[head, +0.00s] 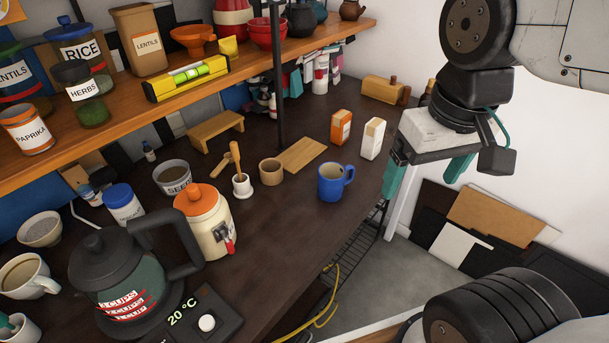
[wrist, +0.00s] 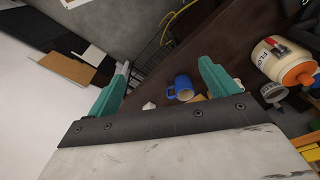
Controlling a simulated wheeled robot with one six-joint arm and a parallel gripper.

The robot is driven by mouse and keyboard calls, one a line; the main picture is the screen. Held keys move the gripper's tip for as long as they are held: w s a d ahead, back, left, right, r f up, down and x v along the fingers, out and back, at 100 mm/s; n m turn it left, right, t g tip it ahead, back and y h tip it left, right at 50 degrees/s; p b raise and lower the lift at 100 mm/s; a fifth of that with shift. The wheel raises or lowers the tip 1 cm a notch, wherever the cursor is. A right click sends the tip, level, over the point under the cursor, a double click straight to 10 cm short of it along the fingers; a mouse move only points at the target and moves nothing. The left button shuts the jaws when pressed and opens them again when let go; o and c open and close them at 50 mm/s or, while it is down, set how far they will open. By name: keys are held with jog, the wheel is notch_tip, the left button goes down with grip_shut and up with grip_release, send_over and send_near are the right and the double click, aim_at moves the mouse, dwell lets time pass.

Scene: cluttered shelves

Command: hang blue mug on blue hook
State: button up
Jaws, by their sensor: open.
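The blue mug (head: 332,183) stands upright on the dark brown counter, near its right edge, with its handle to the right. In the wrist view the blue mug (wrist: 183,88) shows between and beyond the fingers. My gripper (head: 424,178) is open and empty, to the right of the mug and apart from it. Its teal fingers are spread wide in the wrist view (wrist: 163,82). I cannot make out a blue hook in either view.
An orange box (head: 341,127) and a white box (head: 373,138) stand behind the mug. A wooden board (head: 303,153) and a small wooden cup (head: 271,171) are to its left. A black post (head: 279,90) holds the upper shelf (head: 200,78). The counter in front of the mug is clear.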

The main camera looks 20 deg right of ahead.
jog(key=w+a+f+m, duration=0.2)
jog(key=w+f, duration=0.1)
jog(key=w, duration=0.9)
jog(key=m+g, duration=0.1)
send_over(332, 169)
notch_tip(332, 169, down, 10)
jog(key=shift+d+r, duration=0.15)
jog(key=shift+r, duration=0.1)
jog(key=shift+w+f+m, duration=0.1)
jog(key=shift+f+m, duration=0.2)
jog(key=shift+f, duration=0.05)
jog(key=f, duration=0.7)
jog(key=shift+a+f, duration=0.2)
jog(key=shift+s, duration=0.2)
jog(key=c, duration=1.2)
